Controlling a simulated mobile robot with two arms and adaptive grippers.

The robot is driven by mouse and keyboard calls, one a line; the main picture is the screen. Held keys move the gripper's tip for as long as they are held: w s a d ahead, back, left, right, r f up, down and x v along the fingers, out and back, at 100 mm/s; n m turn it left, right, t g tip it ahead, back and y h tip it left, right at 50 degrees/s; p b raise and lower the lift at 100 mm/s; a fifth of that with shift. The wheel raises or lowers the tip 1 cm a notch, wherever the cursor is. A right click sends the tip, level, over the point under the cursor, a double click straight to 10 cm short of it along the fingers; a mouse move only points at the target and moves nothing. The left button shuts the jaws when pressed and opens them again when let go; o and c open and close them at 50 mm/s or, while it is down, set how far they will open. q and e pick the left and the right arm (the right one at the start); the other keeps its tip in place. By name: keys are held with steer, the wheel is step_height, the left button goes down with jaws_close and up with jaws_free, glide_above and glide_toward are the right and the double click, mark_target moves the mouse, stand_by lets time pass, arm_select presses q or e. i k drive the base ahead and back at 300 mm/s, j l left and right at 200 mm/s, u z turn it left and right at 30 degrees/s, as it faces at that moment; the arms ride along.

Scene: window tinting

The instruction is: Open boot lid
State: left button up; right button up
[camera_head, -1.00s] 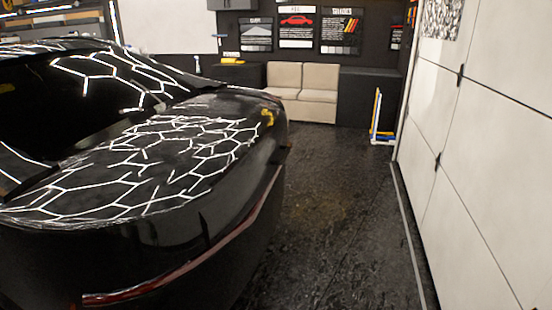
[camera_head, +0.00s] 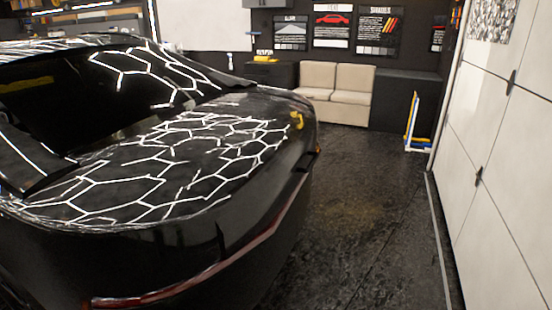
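The boot lid (camera_head: 170,160) of a glossy black car (camera_head: 120,255) is shut and lies flush with the body. White hexagon light lines reflect in it. The car fills the left half of the head view, its rear end toward me with a red light strip (camera_head: 240,252) across it. A small yellow object (camera_head: 297,120) is on the far right corner of the lid. Neither of my grippers is in view.
A dark floor lane (camera_head: 350,220) is free between the car and the white panelled door (camera_head: 505,160) on the right. A beige sofa (camera_head: 335,92) stands at the back, with a blue, yellow and white stand (camera_head: 412,122) right of it.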

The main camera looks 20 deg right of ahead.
mark_target(253, 148)
steer(key=i+l+u, duration=0.2)
steer(key=l, duration=0.4)
steer(key=i+l+u, duration=0.2)
steer(key=l, duration=0.4)
steer(key=l+u, duration=0.2)
steer(key=l, duration=0.4)
steer(key=i+l+u, duration=0.1)
steer(key=l+u, duration=0.15)
steer(key=l, duration=0.45)
